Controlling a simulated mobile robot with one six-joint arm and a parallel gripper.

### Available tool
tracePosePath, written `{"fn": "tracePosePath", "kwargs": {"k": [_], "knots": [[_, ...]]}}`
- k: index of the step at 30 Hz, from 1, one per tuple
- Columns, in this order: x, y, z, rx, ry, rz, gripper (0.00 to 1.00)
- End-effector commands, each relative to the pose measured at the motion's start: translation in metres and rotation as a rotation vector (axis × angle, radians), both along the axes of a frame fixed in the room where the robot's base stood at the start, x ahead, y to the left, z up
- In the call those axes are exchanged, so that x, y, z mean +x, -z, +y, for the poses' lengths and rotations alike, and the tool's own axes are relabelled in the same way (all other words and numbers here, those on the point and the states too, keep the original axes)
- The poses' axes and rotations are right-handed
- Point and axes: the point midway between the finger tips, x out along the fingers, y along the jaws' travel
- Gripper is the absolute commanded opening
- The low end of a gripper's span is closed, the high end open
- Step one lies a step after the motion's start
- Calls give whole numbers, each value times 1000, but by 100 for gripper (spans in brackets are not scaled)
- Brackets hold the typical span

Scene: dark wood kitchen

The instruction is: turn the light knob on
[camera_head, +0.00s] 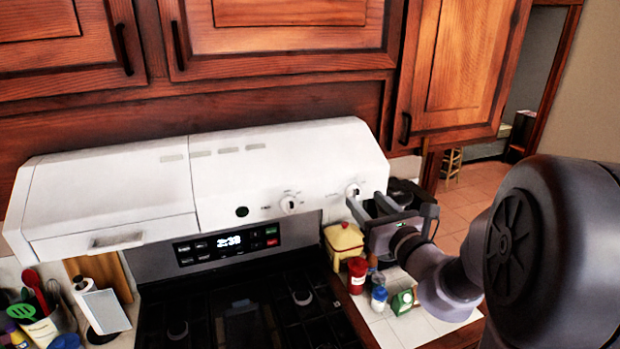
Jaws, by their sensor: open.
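A white range hood (120,190) hangs under the wooden cabinets. Its front carries two white knobs, a left knob (290,204) and a right knob (352,190). The lettering beside them is too small to read, so I cannot tell which one is the light knob. My gripper (364,197) is open at the hood's right end. Its fingertips are close to the right knob, with one finger just below it and the other to its right. I cannot tell whether they touch the knob or the hood. Nothing shows between the fingers.
A black stove (240,312) with a lit clock panel (229,241) stands below the hood. A yellow canister (344,240), a red jar (357,275) and other small items stand on the counter under my gripper. Utensils (40,300) stand at left. Open floor (480,195) lies at right.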

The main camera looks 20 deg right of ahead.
Motion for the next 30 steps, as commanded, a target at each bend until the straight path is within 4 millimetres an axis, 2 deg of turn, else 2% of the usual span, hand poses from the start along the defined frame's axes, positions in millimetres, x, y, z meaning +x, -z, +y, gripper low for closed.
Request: {"fn": "tracePosePath", "kwargs": {"k": [3,6,14,15,23,30], "knots": [[22,-1,1,0,-1,0,52],[32,-1,2,-1,-1,1,52],[35,0,1,-1,0,0,52],[35,0,1,-1,0,0,50],[35,0,1,-1,0,0,0],[35,-1,1,13,0,0,0]]}}
